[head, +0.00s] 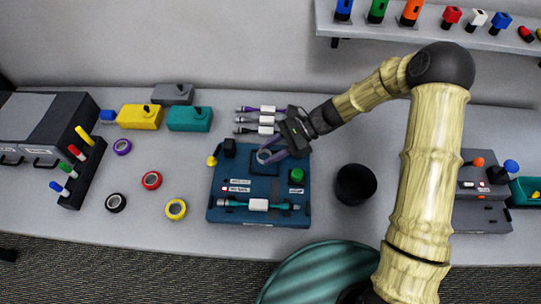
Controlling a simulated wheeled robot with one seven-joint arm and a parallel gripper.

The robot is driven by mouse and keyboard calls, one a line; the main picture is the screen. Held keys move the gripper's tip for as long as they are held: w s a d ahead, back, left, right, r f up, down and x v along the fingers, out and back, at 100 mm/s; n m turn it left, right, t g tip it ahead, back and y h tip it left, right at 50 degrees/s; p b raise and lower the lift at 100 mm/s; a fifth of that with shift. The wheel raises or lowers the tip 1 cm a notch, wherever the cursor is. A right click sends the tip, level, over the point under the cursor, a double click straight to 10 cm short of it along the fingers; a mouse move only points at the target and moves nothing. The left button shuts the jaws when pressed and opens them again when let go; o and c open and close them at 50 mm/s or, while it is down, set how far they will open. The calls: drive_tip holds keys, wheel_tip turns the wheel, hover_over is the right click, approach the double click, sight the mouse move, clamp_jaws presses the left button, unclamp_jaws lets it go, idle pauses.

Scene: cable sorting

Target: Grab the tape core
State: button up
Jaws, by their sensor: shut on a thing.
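A small pale grey ring, which looks like the tape core (264,156), is at the tips of my gripper (270,154) in the head view. My gripper reaches in from the right over the upper part of the blue tester box (214,203), and its fingers are shut on the ring. The fingers hide part of the ring. I cannot tell whether the ring touches the box top or is lifted above it.
A teal cable with a white label (258,205) lies along the box's front. Purple (122,147), red (151,180), black (116,203) and yellow (176,209) tape rolls lie left. A black cup (355,184) stands right. Several labelled cables (265,120) lie behind the box.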

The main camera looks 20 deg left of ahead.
wheel_tip(320, 180, up, 7)
drive_tip(key=shift+b, duration=0.3)
